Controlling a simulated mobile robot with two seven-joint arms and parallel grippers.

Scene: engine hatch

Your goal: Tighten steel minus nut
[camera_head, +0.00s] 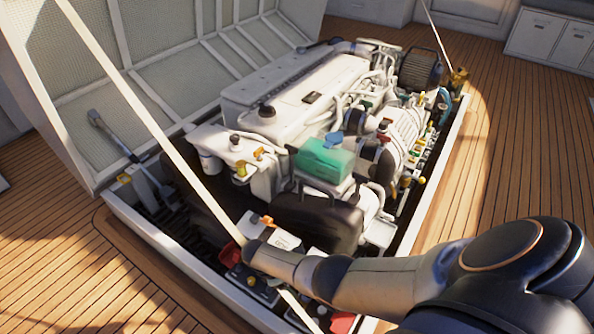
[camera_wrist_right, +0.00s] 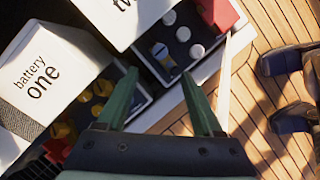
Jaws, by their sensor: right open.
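The steel minus nut cannot be clearly picked out. In the right wrist view, a small pale and yellow fitting (camera_wrist_right: 163,57) sits on the dark top of a battery (camera_wrist_right: 150,82), and I cannot tell whether the nut is part of it. My right gripper (camera_wrist_right: 158,78) is open, its two green fingers apart, with the battery top beyond and between their tips. Nothing shows held in it. In the head view my right arm reaches in from the right over the near end of the engine bay; its fingers cannot be made out. My left gripper is not in view.
A white "battery one" cover (camera_wrist_right: 45,80) and a second white cover (camera_wrist_right: 118,15) stand by the batteries. A red part (camera_wrist_right: 220,14) is at the far battery edge. The engine (camera_head: 300,95) fills the bay; the open hatch lid (camera_head: 170,60) stands behind. Wooden deck (camera_head: 500,160) lies right.

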